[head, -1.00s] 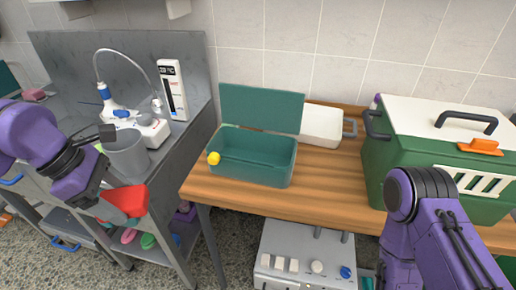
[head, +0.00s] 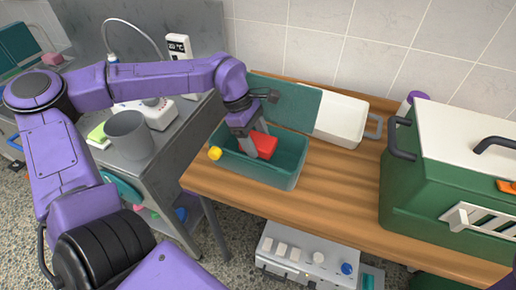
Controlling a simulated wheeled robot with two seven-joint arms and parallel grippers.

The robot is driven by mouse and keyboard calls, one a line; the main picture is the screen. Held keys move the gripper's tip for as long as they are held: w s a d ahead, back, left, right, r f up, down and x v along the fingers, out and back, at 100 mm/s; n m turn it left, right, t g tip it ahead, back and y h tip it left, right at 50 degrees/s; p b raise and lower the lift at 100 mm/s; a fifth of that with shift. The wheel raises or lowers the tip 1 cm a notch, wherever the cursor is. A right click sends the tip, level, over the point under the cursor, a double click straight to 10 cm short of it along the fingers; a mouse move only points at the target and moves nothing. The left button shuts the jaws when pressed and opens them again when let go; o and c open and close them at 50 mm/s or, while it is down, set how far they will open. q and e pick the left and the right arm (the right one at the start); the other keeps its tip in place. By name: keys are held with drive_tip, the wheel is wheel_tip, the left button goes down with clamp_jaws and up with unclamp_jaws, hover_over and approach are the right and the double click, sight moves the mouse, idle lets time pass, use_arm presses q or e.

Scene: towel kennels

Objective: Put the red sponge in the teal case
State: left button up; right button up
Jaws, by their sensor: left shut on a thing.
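The teal case (head: 282,178) stands open on the wooden table, with its lid (head: 290,104) raised at the back. The red sponge (head: 264,146) is at the case's opening, inside its outline in the head view. My left gripper (head: 262,148) points down over the case and is shut on the red sponge. The gripper's fingers hide part of the sponge. I cannot tell whether the sponge touches the case floor. My right gripper is not in view.
A yellow ball-like knob (head: 215,153) is at the case's left front corner. A grey cup (head: 130,135) stands on the metal bench. The table's middle is clear.

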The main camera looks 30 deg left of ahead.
use_arm(q)
drive_tip(key=shift+f, duration=2.35)
drive_tip(key=shift+f, duration=0.1)
drive_tip(key=o, duration=1)
drive_tip(key=v, duration=1.2)
